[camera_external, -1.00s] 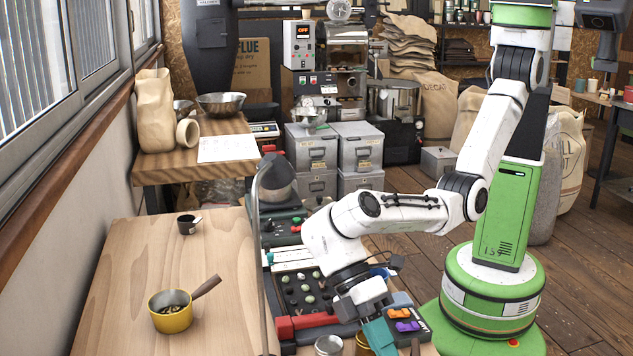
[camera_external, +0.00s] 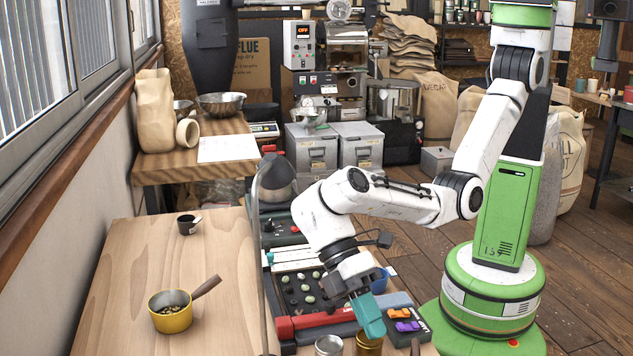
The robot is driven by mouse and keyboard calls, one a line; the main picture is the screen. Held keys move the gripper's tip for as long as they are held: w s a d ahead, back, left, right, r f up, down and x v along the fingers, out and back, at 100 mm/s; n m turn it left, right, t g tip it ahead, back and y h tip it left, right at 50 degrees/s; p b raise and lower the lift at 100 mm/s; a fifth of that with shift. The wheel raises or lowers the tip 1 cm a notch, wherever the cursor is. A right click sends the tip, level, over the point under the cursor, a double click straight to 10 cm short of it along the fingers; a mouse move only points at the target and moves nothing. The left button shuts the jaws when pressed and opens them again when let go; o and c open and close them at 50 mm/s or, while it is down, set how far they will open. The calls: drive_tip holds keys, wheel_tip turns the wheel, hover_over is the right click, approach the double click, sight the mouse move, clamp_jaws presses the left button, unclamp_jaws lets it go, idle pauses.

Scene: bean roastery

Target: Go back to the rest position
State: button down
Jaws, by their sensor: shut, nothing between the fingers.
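My gripper (camera_external: 371,330) has teal fingers pointing down. It is shut and empty, just above a brass-coloured jar (camera_external: 369,344) near the front edge of the picture. Whether the fingertips touch the jar I cannot tell. My white arm reaches left and down from my green column. It hides part of the crowded work surface behind it.
A yellow pot (camera_external: 172,318) with beans and a small black cup (camera_external: 187,224) stand on the wooden table (camera_external: 120,290). Around my gripper are a red-handled tool (camera_external: 302,325), a bean board (camera_external: 300,290), a metal tin (camera_external: 329,345) and a black tray (camera_external: 415,333) with orange and purple pieces.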

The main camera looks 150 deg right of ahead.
drive_tip(key=s+d+f+h+p, duration=0.1)
drive_tip(key=s+f+p, duration=0.1)
drive_tip(key=s, duration=0.7)
drive_tip(key=s+d+f+h+p, duration=0.1)
drive_tip(key=s+d+f, duration=0.1)
drive_tip(key=s+f, duration=0.3)
drive_tip(key=s+d+f+h+p, duration=0.1)
drive_tip(key=s+d+f+p, duration=0.1)
drive_tip(key=s, duration=1.1)
drive_tip(key=shift+s+d+f+p, duration=0.1)
drive_tip(key=shift+s+f+p, duration=0.1)
drive_tip(key=shift+f, duration=0.15)
drive_tip(key=shift+s+d+f+p, duration=0.1)
drive_tip(key=shift+f+p, duration=0.05)
drive_tip(key=shift+f, duration=0.15)
drive_tip(key=s+a+f+n+g+h+b, duration=0.1)
drive_tip(key=s+a+f+n+h+b, duration=0.1)
drive_tip(key=s, duration=0.5)
drive_tip(key=s+a+f+n+g+h+b, duration=0.1)
drive_tip(key=s+a+f+n+h+b, duration=0.1)
drive_tip(key=s, duration=0.5)
drive_tip(key=a+h+b, duration=0.1)
drive_tip(key=a+b, duration=0.1)
drive_tip(key=a, duration=0.1)
drive_tip(key=shift+s+a+n+g+h, duration=0.3)
drive_tip(key=shift+a+g, duration=0.1)
drive_tip(key=c, duration=1.8)
unclamp_jaws()
drive_tip(key=shift+f, duration=0.1)
